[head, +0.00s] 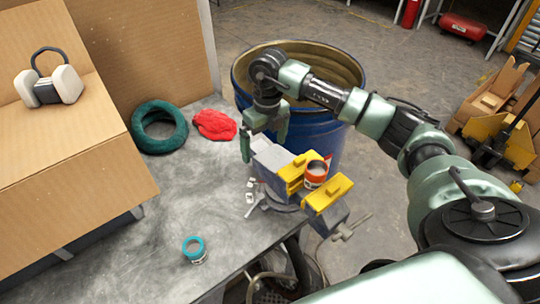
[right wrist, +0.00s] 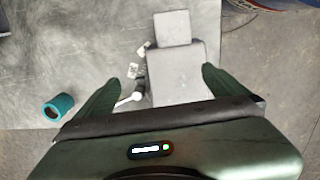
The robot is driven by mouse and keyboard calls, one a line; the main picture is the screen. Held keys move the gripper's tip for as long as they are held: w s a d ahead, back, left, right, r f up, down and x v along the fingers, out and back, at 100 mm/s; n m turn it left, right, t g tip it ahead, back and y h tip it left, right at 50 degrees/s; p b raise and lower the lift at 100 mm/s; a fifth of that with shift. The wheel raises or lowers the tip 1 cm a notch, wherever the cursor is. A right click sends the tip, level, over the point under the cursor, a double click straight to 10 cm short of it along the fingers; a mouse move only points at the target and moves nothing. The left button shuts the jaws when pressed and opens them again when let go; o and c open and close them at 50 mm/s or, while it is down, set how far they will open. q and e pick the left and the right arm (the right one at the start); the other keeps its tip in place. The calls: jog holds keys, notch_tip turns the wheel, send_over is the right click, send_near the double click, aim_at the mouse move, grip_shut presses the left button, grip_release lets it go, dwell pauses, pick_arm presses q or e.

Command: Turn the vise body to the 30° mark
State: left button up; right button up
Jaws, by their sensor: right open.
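The vise body (head: 272,158) is grey and sits near the table's edge, with yellow jaw covers (head: 328,193) on its jaws. A small tin with an orange-red rim (head: 316,174) stands between the covers. My right gripper (head: 264,146) is open at the rear block of the vise, pointing down. In the right wrist view, its fingers (right wrist: 160,85) lie on either side of the grey vise body (right wrist: 178,72), with gaps showing; contact cannot be told. The angle marks on the vise base are too small or hidden to read. My left gripper is not in view.
A blue drum (head: 345,150) stands behind the vise. A cardboard box (head: 95,185) is at left. The front bench area is mostly clear.

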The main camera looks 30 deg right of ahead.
aim_at(270, 153)
jog(key=d, duration=0.1)
jog(key=w+d+f, duration=0.1)
jog(key=shift+d+f+h, duration=0.2)
jog(key=shift+d+h, duration=0.1)
jog(key=shift+h, duration=0.1)
jog(key=f+p, duration=0.1)
jog(key=f, duration=0.2)
jog(key=f+p, duration=0.1)
jog(key=f, duration=0.2)
jog(key=shift+s+a+f+p, duration=0.1)
jog(key=shift+s+a+p, duration=0.1)
jog(key=shift+p, duration=0.1)
jog(key=shift+w+f, duration=0.1)
jog(key=shift+f, duration=0.2)
jog(key=shift+r, duration=0.1)
jog(key=shift+c, duration=0.9)
jog(key=c, duration=1.8)
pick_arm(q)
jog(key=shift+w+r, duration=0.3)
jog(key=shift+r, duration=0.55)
